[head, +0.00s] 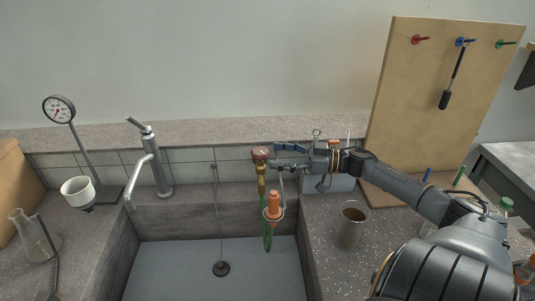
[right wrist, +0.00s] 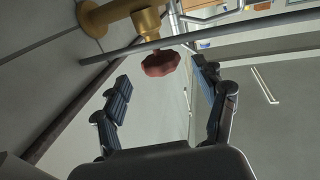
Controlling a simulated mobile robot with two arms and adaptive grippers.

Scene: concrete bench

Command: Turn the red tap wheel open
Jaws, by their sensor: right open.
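The red tap wheel (head: 261,152) sits on top of a brass tap (head: 262,178) above the sink's back edge. In the right wrist view the wheel (right wrist: 160,65) shows beyond and between my open fingers, joined to the brass body (right wrist: 128,20). My right gripper (head: 275,156) is open, just right of the wheel, with its fingers pointing left towards it. The right wrist view shows the gripper (right wrist: 162,85) empty, with gaps between both fingers and the wheel. My left gripper is not in view.
A sink (head: 205,262) lies below the tap. An orange fitting (head: 273,205) and green hose (head: 267,236) hang close under my gripper. A silver faucet (head: 156,170) stands to the left, and a hook board (head: 420,110) at right.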

